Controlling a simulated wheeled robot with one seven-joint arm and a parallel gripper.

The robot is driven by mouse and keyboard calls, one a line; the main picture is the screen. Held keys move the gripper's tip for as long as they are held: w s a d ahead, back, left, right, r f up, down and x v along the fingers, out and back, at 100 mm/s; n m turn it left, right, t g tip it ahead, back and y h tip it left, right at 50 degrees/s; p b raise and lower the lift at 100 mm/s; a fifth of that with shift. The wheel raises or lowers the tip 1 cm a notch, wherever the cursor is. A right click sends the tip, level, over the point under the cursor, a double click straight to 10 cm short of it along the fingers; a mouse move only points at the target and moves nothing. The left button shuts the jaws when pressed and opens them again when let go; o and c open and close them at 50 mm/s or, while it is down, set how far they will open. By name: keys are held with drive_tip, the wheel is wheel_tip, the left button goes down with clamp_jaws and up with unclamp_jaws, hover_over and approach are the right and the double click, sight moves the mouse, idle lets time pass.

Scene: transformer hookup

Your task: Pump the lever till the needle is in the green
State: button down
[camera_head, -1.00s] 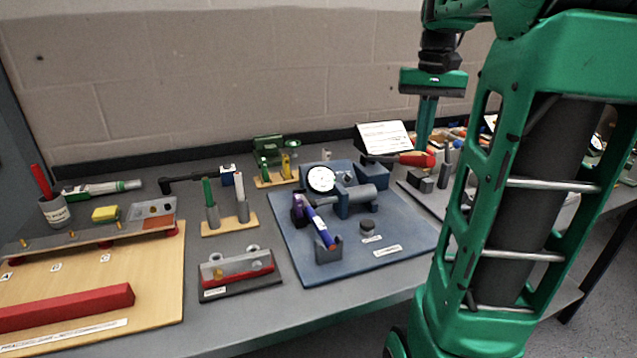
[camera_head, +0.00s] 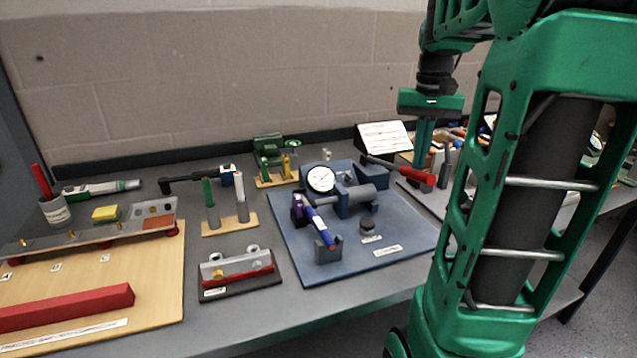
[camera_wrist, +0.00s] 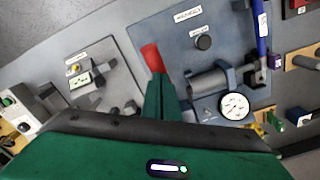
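The lever's red handle (camera_head: 415,177) slants down to the right from the blue pump body at the back right of the blue base plate (camera_head: 400,222). It also shows in the wrist view (camera_wrist: 152,57). My gripper (camera_head: 422,162) is right above the handle, its fingers together and pointing down, with the tips at the handle's top. Whether they touch it is hard to tell. The round white gauge (camera_head: 321,179) stands left of the pump cylinder and also shows in the wrist view (camera_wrist: 234,106). Its needle and any green band are too small to read.
A blue-purple tool (camera_head: 320,226) rests in a holder on the plate, near a dark knob (camera_head: 367,224). A white sign (camera_head: 385,136) stands behind the lever. Grey posts (camera_head: 445,165) stand close right of the handle. Other fixtures fill the bench to the left.

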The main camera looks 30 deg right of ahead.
drive_tip(key=f, duration=0.6)
drive_tip(key=shift+s+f, duration=0.2)
drive_tip(key=shift+f, duration=0.05)
drive_tip(key=r, duration=1)
drive_tip(key=shift+w+r, duration=0.1)
drive_tip(key=shift+w, duration=0.3)
drive_tip(key=shift+r, duration=0.4)
drive_tip(key=shift+r, duration=2.5)
